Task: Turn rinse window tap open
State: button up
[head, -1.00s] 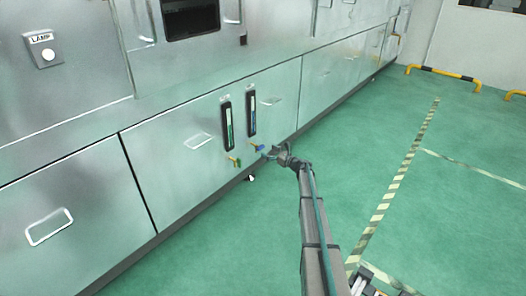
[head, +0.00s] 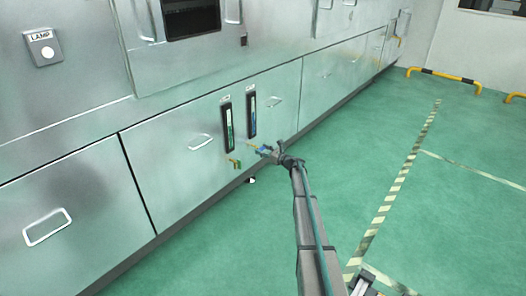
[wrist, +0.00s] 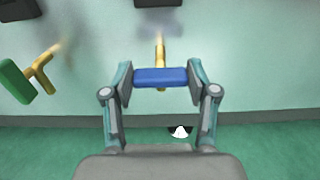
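A blue tap handle (wrist: 160,77) sits on a yellow stem (wrist: 160,48) that comes out of the steel cabinet front. My gripper (wrist: 160,86) has one finger at each end of this handle. Both finger pads lie against the handle's ends with no gap that I can see, so it looks shut on it. The handle lies level across the wrist view. In the head view my gripper (head: 273,151) partly hides the blue handle (head: 264,150). A tap with a green handle (wrist: 15,82) is to the left, clear of my fingers. I cannot read any label for the taps.
Two dark upright gauges (head: 228,127) are on the cabinet front above the taps. A metal pull handle (head: 199,142) is to their left. A small white-topped item (wrist: 180,131) is low by the cabinet base. The green floor (head: 400,210) to the right is clear.

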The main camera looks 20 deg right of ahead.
jog(key=shift+c, duration=1.2)
jog(key=shift+n, duration=0.3)
jog(key=n+b, duration=0.1)
jog(key=n, duration=0.3)
jog(key=shift+a+f, duration=0.1)
jog(key=n+b, duration=0.2)
jog(key=n, duration=0.2)
jog(key=shift+s+f+n+b, duration=0.1)
jog(key=shift+f+n+b, duration=0.05)
jog(key=shift+n+b, duration=0.25)
jog(key=shift+a+n+b, duration=0.1)
jog(key=shift+n+b, duration=2.9)
jog(key=shift+n, duration=1.4)
